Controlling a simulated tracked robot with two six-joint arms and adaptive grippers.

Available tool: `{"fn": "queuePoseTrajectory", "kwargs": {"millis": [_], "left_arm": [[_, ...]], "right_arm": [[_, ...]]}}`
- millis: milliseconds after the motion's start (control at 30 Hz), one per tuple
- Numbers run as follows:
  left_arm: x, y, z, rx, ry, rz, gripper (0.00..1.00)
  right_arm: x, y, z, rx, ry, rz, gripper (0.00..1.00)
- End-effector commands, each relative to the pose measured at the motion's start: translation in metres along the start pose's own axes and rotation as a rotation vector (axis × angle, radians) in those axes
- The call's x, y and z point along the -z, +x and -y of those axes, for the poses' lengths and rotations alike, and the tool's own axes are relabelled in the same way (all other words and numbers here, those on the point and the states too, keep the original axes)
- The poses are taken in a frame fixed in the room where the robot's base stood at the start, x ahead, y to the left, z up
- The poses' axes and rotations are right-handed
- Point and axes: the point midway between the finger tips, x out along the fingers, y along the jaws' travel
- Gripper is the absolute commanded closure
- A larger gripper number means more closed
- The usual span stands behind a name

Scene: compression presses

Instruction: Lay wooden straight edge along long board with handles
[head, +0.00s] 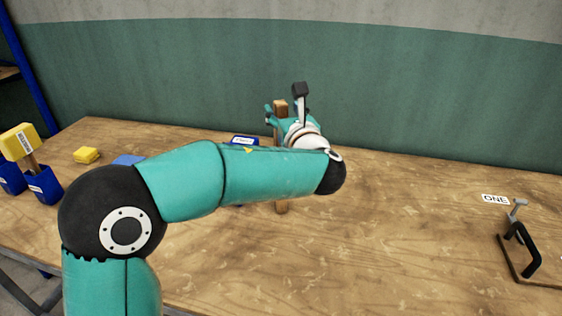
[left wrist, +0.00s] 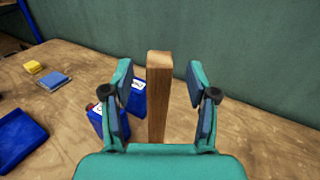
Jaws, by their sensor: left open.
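A wooden bar (head: 281,106), which looks like the straight edge, stands upright near the middle of the table. Its lower end shows below my left forearm, and the arm hides its middle. In the left wrist view the bar (left wrist: 159,88) rises between the two fingers of my left gripper (left wrist: 160,82). The fingers are open, with a gap visible on each side of the bar. In the head view my left gripper (head: 276,117) is at the bar's upper part. A flat piece with a black handle (head: 528,250) lies at the right edge, cut off; I cannot tell if it is the long board.
A label reading ONE (head: 495,198) lies near the handled piece. Blue bins (head: 42,186), a yellow block (head: 86,155) and a blue block (head: 128,160) are at left. A blue container (left wrist: 136,98) stands close behind the bar. The table's middle right is clear.

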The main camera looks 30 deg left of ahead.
Motion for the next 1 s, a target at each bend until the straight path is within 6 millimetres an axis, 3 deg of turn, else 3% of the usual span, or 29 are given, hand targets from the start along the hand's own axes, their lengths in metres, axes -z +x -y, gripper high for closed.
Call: {"fn": "queuePoseTrajectory", "kwargs": {"millis": [200,467,833,1000], "left_arm": [[-0.001,0.028,-0.001,-0.002,0.0,-0.001,0.42],[0.0,0.031,0.0,0.0,0.0,0.0,0.42],[0.0,0.031,0.0,0.0,0.0,0.0,1.0],[0.0,0.031,0.0,0.0,0.0,0.0,1.0]], "right_arm": [[0.0,-0.01,0.004,0.0,0.0,0.0,0.42],[0.0,-0.009,0.003,0.0,0.0,0.0,0.42],[0.0,-0.009,0.003,0.0,0.0,0.0,0.42],[0.0,-0.009,0.003,0.0,0.0,0.0,0.42]]}}
